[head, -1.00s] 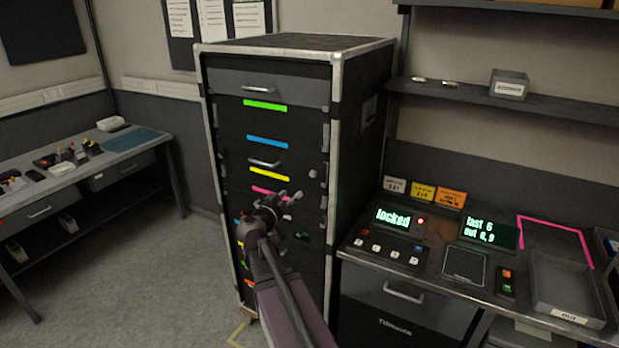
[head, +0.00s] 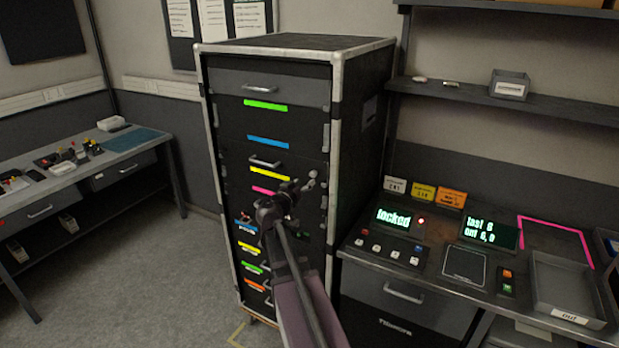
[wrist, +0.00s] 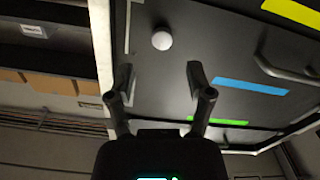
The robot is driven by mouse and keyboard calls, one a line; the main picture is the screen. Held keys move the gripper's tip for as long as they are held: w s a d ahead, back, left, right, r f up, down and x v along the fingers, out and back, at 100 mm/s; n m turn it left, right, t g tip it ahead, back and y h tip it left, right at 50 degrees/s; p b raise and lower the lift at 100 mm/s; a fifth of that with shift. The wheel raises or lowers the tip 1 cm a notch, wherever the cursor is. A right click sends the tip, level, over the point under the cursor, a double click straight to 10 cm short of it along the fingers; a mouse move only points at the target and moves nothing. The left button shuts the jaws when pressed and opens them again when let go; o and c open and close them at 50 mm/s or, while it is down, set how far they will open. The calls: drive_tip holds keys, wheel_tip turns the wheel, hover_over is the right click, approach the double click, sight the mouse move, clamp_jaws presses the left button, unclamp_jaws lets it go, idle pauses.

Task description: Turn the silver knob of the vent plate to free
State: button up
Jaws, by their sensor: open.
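The silver knob (wrist: 161,40) shows in the wrist view as a small pale round cap on a dark panel (wrist: 205,55), which may be the vent plate. Its turned position cannot be read. My gripper (wrist: 157,74) is open and empty. The knob lies beyond its fingertips, roughly midway between them in the picture, and apart from them. In the head view my gripper (head: 300,186) is in front of the right side of the black rack's face. It and my arm hide part of the panels there.
The black rack (head: 360,110) has silver edges, drawer handles and coloured strips. A bench with a "locked" display (head: 394,218) and an out tray (head: 568,318) stands at right. Another bench (head: 130,140) stands at left. The floor between the left bench and the rack is clear.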

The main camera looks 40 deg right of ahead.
sight(313, 174)
drive_tip(key=shift+x, duration=3.05)
clamp_jaws()
drive_tip(key=shift+s+a, duration=0.1)
drive_tip(key=shift+a, duration=0.1)
